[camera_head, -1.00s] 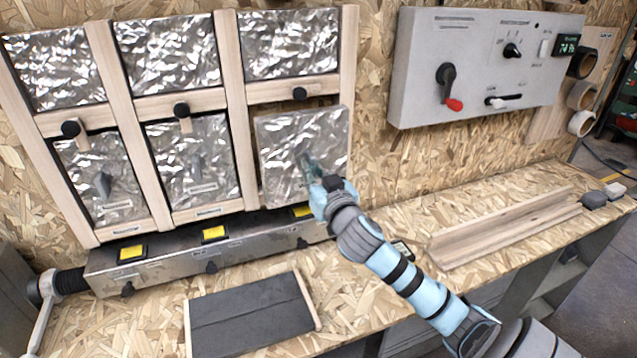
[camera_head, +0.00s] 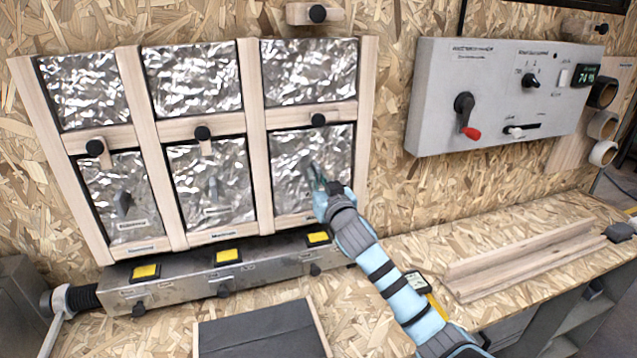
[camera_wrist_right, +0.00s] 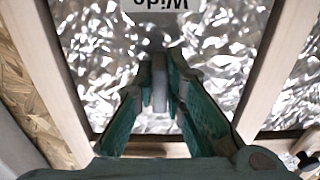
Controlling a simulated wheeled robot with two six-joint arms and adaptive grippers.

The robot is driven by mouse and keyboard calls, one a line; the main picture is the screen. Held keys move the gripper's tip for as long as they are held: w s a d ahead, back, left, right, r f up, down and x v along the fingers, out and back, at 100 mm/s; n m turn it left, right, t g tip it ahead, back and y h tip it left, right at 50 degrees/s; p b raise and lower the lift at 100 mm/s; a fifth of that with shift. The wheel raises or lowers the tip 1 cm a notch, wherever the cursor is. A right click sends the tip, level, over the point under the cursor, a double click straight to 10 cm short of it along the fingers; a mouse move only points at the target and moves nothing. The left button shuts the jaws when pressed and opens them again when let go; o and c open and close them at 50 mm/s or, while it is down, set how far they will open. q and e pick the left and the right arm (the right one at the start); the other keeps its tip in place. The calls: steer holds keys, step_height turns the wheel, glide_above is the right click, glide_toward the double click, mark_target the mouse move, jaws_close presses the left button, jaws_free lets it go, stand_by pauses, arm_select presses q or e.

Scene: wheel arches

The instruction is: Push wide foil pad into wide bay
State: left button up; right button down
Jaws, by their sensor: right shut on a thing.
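The wide foil pad (camera_head: 287,170) is a crinkled silver panel in the lower right opening, the wide bay, of the wooden frame (camera_head: 366,130). Its edges line up inside the posts; I cannot tell if it is fully flush. In the right wrist view the pad (camera_wrist_right: 220,45) lies between two wooden posts, with a dark gap along its lower edge and an upside-down "Wide" label (camera_wrist_right: 160,4). My right gripper (camera_head: 318,177) is shut on the pad's grey grip tab (camera_wrist_right: 160,82). A black knob (camera_head: 318,120) sits on the rail above. My left gripper is out of view.
Foil pads (camera_head: 210,180) fill the other openings. Below is a metal box with yellow switches (camera_head: 228,256). A grey control panel (camera_head: 440,100) hangs at right. A wooden channel (camera_head: 530,260) and a dark board (camera_head: 262,335) lie on the bench.

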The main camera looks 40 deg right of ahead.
stand_by(0.4)
steer(key=c, duration=1.6)
jaws_free()
steer(key=shift+w, duration=0.1)
steer(key=shift+o, duration=0.2)
steer(key=p+v, duration=0.2)
steer(key=v, duration=1.8)
steer(key=shift+f, duration=0.1)
